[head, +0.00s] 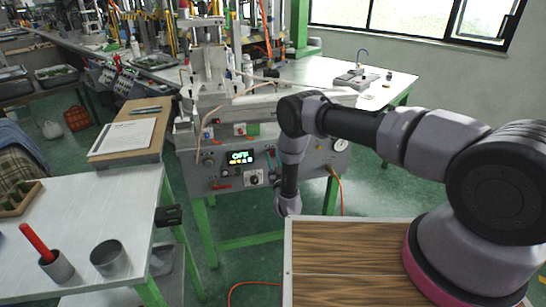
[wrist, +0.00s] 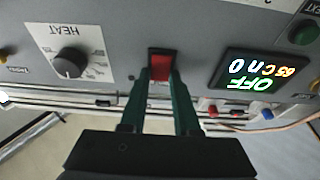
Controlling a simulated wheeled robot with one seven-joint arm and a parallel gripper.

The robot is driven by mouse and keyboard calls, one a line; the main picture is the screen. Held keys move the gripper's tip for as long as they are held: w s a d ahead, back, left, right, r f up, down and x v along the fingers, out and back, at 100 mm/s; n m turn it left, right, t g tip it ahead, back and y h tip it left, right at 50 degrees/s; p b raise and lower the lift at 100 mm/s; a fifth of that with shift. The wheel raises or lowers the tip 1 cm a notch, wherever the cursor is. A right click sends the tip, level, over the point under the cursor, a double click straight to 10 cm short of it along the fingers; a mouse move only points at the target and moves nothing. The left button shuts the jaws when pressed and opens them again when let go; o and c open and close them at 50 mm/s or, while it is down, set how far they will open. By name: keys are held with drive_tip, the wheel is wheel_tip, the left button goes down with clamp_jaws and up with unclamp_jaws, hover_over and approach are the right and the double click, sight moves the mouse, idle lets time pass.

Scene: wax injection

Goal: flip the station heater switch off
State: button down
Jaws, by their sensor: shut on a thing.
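The station's grey control panel (head: 212,172) is at the middle of the head view. In the wrist view, which is upside down, a red switch (wrist: 160,67) in a dark frame sits between the HEAT dial (wrist: 70,62) and a lit display (wrist: 258,82). The display reads OFF in green, with smaller characters beside it. My gripper (wrist: 161,78) has its two green fingers at either side of the red switch, shut on it. The switch's tilt is hard to tell. In the head view my arm hides the gripper's fingers.
A green button (wrist: 303,33) is near the display. A wooden-topped surface (head: 345,262) is beside my arm's base. At left a bench (head: 100,210) holds a grey cup (head: 109,258) and a red-handled tool (head: 38,245). An orange hose (head: 341,190) hangs right of the panel.

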drive_tip(key=shift+f+t, duration=0.1)
drive_tip(key=shift+t, duration=0.3)
drive_tip(key=c, duration=0.6)
unclamp_jaws()
drive_tip(key=shift+c, duration=0.2)
drive_tip(key=shift+s, duration=0.1)
drive_tip(key=v, duration=1)
drive_tip(key=shift+s+f, duration=0.2)
drive_tip(key=shift+d, duration=0.2)
